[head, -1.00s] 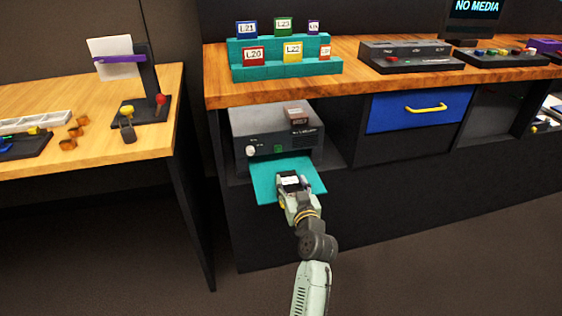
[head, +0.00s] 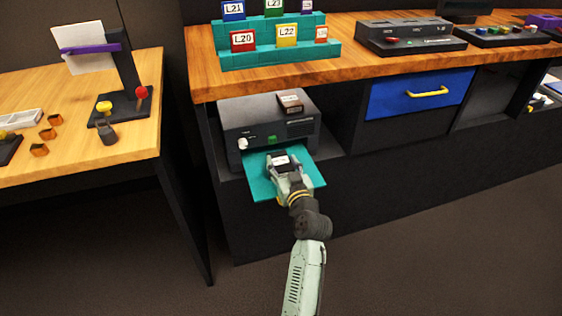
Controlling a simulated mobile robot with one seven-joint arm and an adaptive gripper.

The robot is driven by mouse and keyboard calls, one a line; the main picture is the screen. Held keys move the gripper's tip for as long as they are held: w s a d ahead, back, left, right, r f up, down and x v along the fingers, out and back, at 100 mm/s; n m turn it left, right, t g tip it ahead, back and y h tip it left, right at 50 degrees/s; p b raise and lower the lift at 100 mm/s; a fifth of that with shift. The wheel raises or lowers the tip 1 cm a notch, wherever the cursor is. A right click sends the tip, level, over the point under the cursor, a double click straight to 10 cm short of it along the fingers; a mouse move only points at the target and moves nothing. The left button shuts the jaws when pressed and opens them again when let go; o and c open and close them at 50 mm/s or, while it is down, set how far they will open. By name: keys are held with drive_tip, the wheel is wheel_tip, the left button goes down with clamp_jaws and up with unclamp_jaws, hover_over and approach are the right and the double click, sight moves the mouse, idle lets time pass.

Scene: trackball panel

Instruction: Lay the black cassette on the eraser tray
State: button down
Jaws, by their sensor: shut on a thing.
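The black cassette (head: 277,168) has a white label and is held at the tip of my gripper (head: 285,174). My gripper is shut on it, and the fingers hide part of it. The teal eraser tray (head: 258,184) sticks out from the front of the dark eraser (head: 240,118) in the open shelf bay. The cassette is over the middle of the tray, close to the eraser's front. I cannot tell whether it touches the tray.
The wooden counter (head: 350,62) overhangs the bay, and a blue drawer (head: 400,97) is to the right. A wooden table (head: 80,165) stands at the left, with dark floor between.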

drive_tip(key=shift+d+f, duration=0.1)
drive_tip(key=shift+f, duration=0.1)
drive_tip(key=c, duration=0.7)
unclamp_jaws()
drive_tip(key=shift+r, duration=0.2)
